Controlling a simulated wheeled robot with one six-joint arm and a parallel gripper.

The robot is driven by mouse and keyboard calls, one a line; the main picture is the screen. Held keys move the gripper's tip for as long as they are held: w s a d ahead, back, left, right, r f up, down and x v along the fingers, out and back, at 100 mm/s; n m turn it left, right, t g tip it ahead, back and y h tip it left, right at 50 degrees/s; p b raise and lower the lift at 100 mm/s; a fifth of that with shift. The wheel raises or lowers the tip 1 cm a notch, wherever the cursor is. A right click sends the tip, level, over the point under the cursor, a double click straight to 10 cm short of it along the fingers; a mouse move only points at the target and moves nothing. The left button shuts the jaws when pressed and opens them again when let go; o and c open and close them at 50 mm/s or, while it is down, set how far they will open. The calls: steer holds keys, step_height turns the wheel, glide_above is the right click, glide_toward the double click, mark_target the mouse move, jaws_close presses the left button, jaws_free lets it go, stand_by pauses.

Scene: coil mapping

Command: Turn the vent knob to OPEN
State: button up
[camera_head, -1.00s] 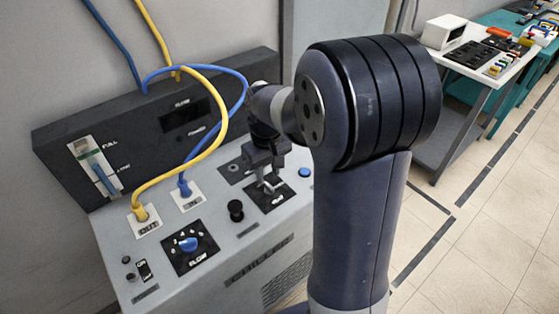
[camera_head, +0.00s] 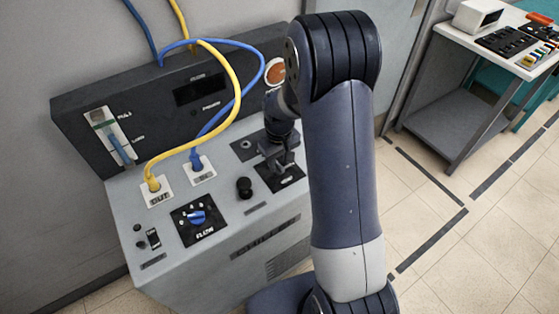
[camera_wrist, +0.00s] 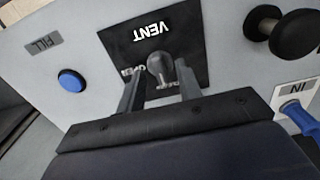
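The black VENT plate (camera_wrist: 150,40) shows in the wrist view with its lettering upside down. The grey vent knob (camera_wrist: 160,68) stands on it, its bar pointing from the rounded top end down toward my gripper. Small position labels beside the knob are partly hidden and hard to read. My gripper (camera_wrist: 160,72) has its two fingers apart, one on each side of the knob, with visible gaps. In the head view, my gripper (camera_head: 280,158) is over the VENT plate (camera_head: 287,180) at the right of the panel top, and hides the knob.
A blue button (camera_wrist: 72,80) by the FILL label and a black knob (camera_wrist: 293,35) flank the plate. The blue hose (camera_head: 262,70) and yellow hose (camera_head: 238,90) arch left of my gripper. The blue FLOW knob (camera_head: 197,217) is front left. Open floor lies right.

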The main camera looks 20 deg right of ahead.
steer(key=shift+f, duration=0.3)
steer(key=shift+c, duration=0.4)
jaws_close()
